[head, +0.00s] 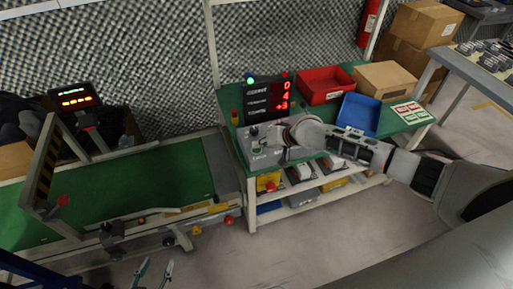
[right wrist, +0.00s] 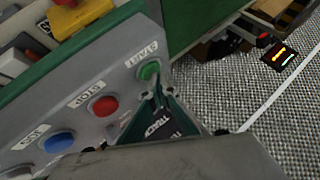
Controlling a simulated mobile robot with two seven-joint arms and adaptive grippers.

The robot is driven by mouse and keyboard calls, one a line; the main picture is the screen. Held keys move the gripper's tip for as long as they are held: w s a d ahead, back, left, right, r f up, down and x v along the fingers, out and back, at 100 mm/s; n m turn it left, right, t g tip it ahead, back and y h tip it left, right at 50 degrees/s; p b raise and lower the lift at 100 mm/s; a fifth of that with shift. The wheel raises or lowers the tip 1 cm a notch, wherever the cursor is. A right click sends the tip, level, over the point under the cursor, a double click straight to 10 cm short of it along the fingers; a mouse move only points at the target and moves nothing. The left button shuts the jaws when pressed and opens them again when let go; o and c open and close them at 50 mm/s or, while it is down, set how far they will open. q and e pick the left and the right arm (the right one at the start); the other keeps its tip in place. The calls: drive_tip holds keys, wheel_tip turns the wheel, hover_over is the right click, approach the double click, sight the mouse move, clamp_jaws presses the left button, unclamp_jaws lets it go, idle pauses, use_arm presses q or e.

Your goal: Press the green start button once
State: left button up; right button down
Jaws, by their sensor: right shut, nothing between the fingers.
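A grey control box (head: 250,133) stands on the green bench near its left end. In the right wrist view its sloped panel (right wrist: 85,85) carries the green START button (right wrist: 149,70), a red STOP button (right wrist: 105,105) and a blue button (right wrist: 60,142). My right gripper (right wrist: 160,92) is shut and empty. Its fingertips are right beside the green button's lower edge; I cannot tell whether they touch it. In the head view my right wrist hides part of the box. My left gripper (head: 154,272) is open and empty at the bottom, away from the bench.
A display (head: 269,97) with red digits stands behind the box. A red tray (head: 325,85), a blue tray (head: 358,114) and a cardboard box (head: 384,80) are on the bench to the right. A green conveyor (head: 130,195) lies to the left.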

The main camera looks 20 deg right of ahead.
drive_tip(key=shift+r+p, duration=0.9)
drive_tip(key=shift+p, duration=0.2)
wheel_tip(320, 180, up, 3)
drive_tip(key=p, duration=0.3)
drive_tip(key=shift+r+p, duration=0.3)
drive_tip(key=shift+r, duration=0.7)
